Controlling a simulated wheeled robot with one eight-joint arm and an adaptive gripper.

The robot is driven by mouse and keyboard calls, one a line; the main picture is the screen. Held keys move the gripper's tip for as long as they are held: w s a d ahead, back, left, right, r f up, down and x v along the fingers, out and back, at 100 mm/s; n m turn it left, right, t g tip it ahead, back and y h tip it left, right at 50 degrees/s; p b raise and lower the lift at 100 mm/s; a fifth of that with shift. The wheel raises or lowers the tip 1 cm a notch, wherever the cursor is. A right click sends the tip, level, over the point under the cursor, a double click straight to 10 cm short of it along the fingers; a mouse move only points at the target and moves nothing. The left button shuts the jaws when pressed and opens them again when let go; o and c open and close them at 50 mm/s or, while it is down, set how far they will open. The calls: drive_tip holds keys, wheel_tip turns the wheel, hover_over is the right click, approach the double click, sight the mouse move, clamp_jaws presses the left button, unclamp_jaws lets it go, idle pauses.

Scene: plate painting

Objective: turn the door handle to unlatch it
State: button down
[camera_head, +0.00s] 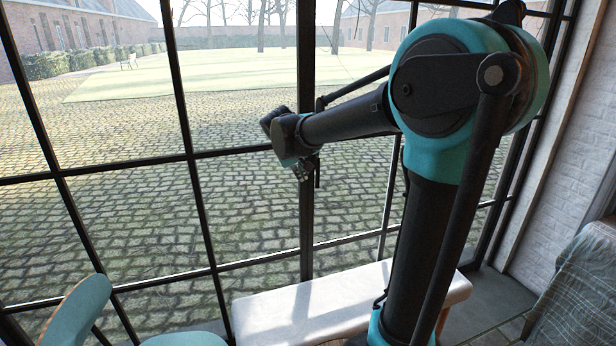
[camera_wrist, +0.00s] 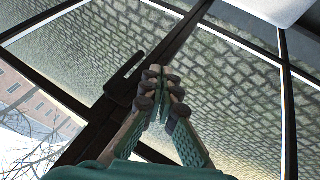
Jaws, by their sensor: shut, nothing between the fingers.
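The door handle (camera_wrist: 124,74) is a dark bar on the black door frame (camera_wrist: 178,45), left of my fingertips in the wrist view. It lies at a slant along the frame, with a visible gap to the glass behind. My gripper (camera_wrist: 160,84) is shut and empty, its fingertips together over the frame, just right of the handle. I cannot tell whether they touch it. In the head view my gripper (camera_head: 304,172) hangs in front of the thick upright of the frame (camera_head: 306,225). A thin dark upright piece shows beside it there, too small to tell whether it is the handle.
A white-topped bench (camera_head: 290,305) stands low in front of the glass. A teal chair (camera_head: 80,308) is at the lower left. A cloth-covered piece (camera_head: 585,280) and a white brick wall (camera_head: 565,180) are at the right. A cobbled yard shows through the panes.

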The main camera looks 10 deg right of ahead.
drive_tip(key=w+a+r, duration=0.2)
drive_tip(key=shift+w, duration=0.3)
drive_tip(key=shift+w+d+f, duration=1.1)
drive_tip(key=shift+w+f, duration=0.05)
drive_tip(key=shift+f, duration=0.15)
drive_tip(key=shift+w+d+f, duration=1.1)
drive_tip(key=shift+f, duration=0.25)
drive_tip(key=shift+w+d+f, duration=1.1)
drive_tip(key=shift+w+f, duration=0.05)
drive_tip(key=shift+f, duration=0.15)
